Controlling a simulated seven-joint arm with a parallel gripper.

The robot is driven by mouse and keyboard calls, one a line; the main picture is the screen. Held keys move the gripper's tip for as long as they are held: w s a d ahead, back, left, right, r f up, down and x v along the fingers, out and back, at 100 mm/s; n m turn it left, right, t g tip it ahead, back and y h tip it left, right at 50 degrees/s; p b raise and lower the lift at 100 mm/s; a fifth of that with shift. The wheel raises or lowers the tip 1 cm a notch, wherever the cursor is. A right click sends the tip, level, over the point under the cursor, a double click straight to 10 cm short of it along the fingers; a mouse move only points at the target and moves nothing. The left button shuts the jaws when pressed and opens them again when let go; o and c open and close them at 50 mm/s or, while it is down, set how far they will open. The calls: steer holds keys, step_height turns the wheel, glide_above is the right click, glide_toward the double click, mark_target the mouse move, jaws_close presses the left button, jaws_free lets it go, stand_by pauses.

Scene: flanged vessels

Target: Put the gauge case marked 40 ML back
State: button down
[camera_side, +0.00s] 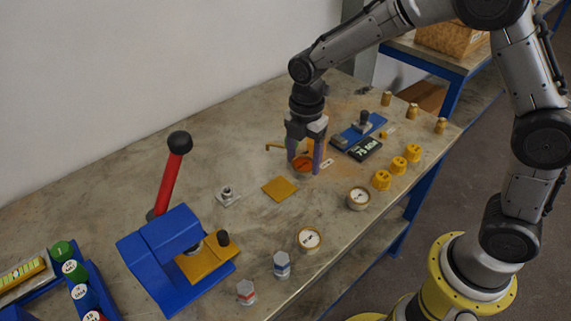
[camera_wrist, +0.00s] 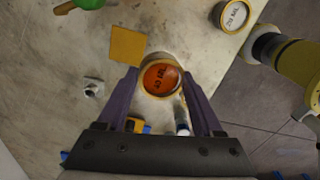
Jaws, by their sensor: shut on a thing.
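The gauge case marked 40 ML (camera_wrist: 161,80) is a round case with an orange face and a pale yellow rim. In the side view the case (camera_side: 302,163) shows as a small orange disc low between my fingers. My gripper (camera_side: 304,166) points down with its two purple fingers on either side of the case, shut on it. In the wrist view my gripper (camera_wrist: 160,73) has a fingertip at each side of the rim. The case is at or close above the bench top; I cannot tell whether it touches.
A yellow square plate (camera_side: 280,189) lies flat left of my gripper. Two white-faced round cases (camera_side: 358,197) (camera_side: 309,238) stand toward the front edge. A blue press (camera_side: 175,250) with a red lever stands left.

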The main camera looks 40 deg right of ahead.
steer(key=s+d+r, duration=0.1)
steer(key=s+d, duration=0.1)
steer(key=s, duration=1)
steer(key=s+d+r, duration=0.2)
steer(key=s, duration=1)
steer(key=w+a+f, duration=0.1)
steer(key=w+f, duration=0.2)
steer(key=w, duration=0.1)
steer(key=w+a+f, duration=0.1)
steer(key=w+f, duration=0.2)
steer(key=w, duration=0.2)
steer(key=w+a+f, duration=0.1)
steer(key=w+f, duration=0.3)
steer(key=shift+w+f, duration=0.1)
steer(key=shift+w, duration=0.3)
steer(key=shift+f, duration=1.5)
steer(key=shift+f, duration=0.15)
steer(key=shift+c, duration=0.2)
jaws_free()
